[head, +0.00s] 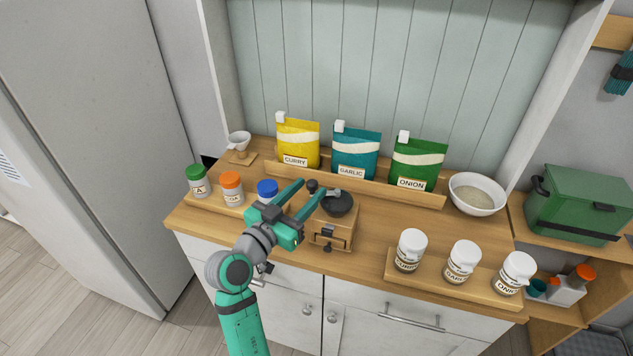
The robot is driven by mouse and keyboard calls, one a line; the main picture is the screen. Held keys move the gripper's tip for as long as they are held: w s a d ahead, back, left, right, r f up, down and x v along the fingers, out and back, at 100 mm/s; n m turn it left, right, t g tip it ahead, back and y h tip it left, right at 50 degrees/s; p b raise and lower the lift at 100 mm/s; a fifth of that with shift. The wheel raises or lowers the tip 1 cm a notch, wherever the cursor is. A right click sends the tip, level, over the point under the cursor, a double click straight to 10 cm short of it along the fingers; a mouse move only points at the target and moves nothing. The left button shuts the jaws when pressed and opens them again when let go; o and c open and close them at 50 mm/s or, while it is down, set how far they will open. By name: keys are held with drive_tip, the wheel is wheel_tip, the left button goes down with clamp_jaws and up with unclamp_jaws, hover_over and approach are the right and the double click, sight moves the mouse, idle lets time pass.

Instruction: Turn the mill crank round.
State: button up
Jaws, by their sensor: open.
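The mill (332,235) is a wooden box with a small drawer and a dark bowl-shaped top (338,205). It stands on the wooden counter near its front edge. The crank (331,191) runs across the top, with a dark knob (312,186) at its left end. My gripper (313,187) reaches in from the front left, its two fingers open with the knob appearing between their tips. I cannot tell whether either finger touches the knob. The gripper body hides part of the counter left of the mill.
Jars with green (198,182), orange (231,188) and blue (267,190) lids stand left. Yellow (298,142), teal (355,154) and green (417,165) pouches stand behind. White jars (462,262) stand on a front-right tray. A bowl (477,194) sits at right.

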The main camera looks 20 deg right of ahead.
sight(309, 190)
drive_tip(key=shift+v, duration=2.05)
